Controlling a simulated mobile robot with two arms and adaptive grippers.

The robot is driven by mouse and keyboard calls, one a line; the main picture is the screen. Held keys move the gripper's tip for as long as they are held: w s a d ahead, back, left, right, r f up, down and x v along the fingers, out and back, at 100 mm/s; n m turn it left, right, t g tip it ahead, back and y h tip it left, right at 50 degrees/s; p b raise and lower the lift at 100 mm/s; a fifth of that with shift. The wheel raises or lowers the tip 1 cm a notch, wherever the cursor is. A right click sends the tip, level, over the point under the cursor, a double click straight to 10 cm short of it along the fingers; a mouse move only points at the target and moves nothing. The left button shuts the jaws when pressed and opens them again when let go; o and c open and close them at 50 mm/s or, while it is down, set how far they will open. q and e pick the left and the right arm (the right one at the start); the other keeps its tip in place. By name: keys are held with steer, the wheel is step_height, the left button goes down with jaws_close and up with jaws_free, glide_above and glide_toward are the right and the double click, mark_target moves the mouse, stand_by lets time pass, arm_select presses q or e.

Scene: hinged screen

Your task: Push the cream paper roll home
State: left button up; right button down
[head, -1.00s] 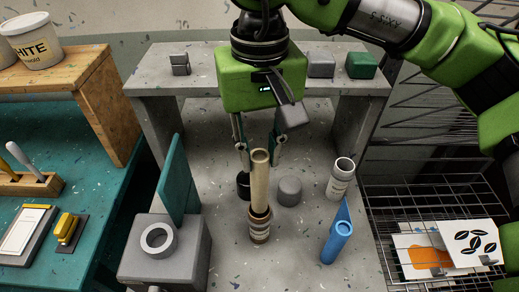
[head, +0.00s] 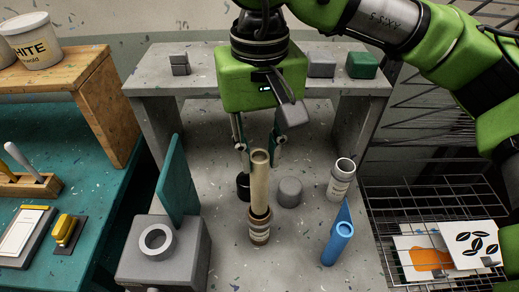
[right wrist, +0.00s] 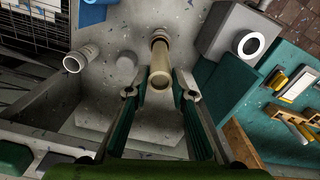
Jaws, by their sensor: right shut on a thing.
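The cream paper roll (head: 260,182) stands roughly upright in the head view, its open top end facing up. Its lower end meets a banded brown-and-grey collar or tube (head: 259,228); how deep it sits there I cannot tell. My right gripper (head: 259,160) points down with one finger on each side of the roll's upper part, shut on it. In the right wrist view the roll (right wrist: 160,62) lies between the two fingertips (right wrist: 159,92). My left gripper is in neither view.
A grey block with a white ring (head: 190,255) and a teal panel (head: 176,180) stand left. A grey cylinder (head: 289,192), a white tube (head: 339,185) and a blue tube (head: 336,246) stand right. A grey shelf (head: 200,85) spans behind; a wire rack (head: 375,215) is farther right.

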mark_target(260, 199)
steer(key=shift+f+b, duration=5.4)
steer(key=shift+f, duration=0.95)
steer(key=shift+f+b, duration=0.3)
steer(key=shift+f, duration=0.1)
steer(key=c, duration=1.7)
jaws_free()
